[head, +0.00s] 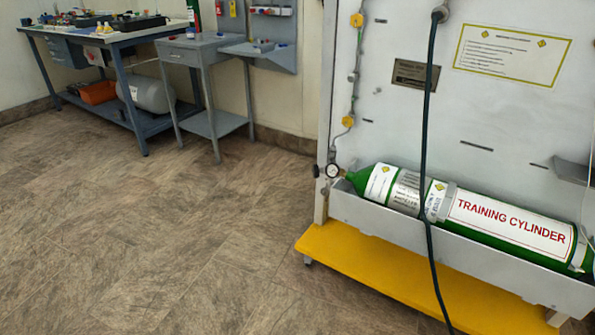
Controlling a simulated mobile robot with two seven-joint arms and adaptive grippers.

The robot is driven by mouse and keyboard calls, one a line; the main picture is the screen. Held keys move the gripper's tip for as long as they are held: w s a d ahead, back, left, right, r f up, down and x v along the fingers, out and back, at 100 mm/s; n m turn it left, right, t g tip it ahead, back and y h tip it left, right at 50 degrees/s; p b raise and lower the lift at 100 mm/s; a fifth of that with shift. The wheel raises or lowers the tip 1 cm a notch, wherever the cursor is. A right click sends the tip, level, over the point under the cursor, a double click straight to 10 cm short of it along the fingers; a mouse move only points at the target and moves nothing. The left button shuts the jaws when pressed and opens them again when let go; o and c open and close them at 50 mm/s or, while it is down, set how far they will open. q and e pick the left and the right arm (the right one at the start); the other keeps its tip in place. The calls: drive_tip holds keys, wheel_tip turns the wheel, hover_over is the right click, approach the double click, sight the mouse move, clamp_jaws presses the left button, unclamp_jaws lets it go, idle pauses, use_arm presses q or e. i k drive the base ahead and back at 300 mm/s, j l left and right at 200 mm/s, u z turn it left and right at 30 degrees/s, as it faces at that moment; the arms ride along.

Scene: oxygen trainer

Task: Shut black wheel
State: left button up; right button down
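A green training cylinder (510,222) with white labels lies in a grey trough at the foot of the white panel. A small round gauge (333,171) sits at its left, valve end. Just left of the gauge is a small dark knob (317,171), which looks like the black wheel; it is too small to tell whether it is open or shut. Neither of my grippers shows in the head view.
The trough (385,225) stands on a yellow base (345,262) with casters. A dark hose (425,150) hangs in front of the panel (400,120). A workbench (115,40) and small grey table (205,50) stand at the back left. The floor (150,240) left of the base is clear.

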sight(316, 170)
drive_tip(key=i+j+u, duration=0.2)
drive_tip(key=i+u, duration=0.75)
drive_tip(key=i+j+u, duration=0.2)
drive_tip(key=i+u, duration=0.2)
drive_tip(key=i, duration=0.35)
drive_tip(key=i+u, duration=0.4)
drive_tip(key=i, duration=0.35)
drive_tip(key=i+z, duration=0.3)
drive_tip(key=z, duration=0.2)
drive_tip(key=i+z, duration=0.3)
drive_tip(key=z, duration=0.2)
drive_tip(key=i+j+z, duration=0.15)
drive_tip(key=i+z, duration=0.15)
drive_tip(key=z, duration=0.2)
drive_tip(key=i+z, duration=0.15)
drive_tip(key=z, duration=0.3)
drive_tip(key=i+z, duration=0.15)
drive_tip(key=z, duration=0.3)
drive_tip(key=i+j+z, duration=0.15)
drive_tip(key=z, duration=0.3)
drive_tip(key=i+j+z, duration=0.1)
drive_tip(key=z, duration=0.3)
drive_tip(key=i+j+z, duration=0.1)
drive_tip(key=z, duration=0.35)
drive_tip(key=j+z, duration=0.3)
drive_tip(key=z, duration=0.15)
drive_tip(key=i+j+z, duration=0.1)
drive_tip(key=j+z, duration=0.15)
drive_tip(key=z, duration=0.2)
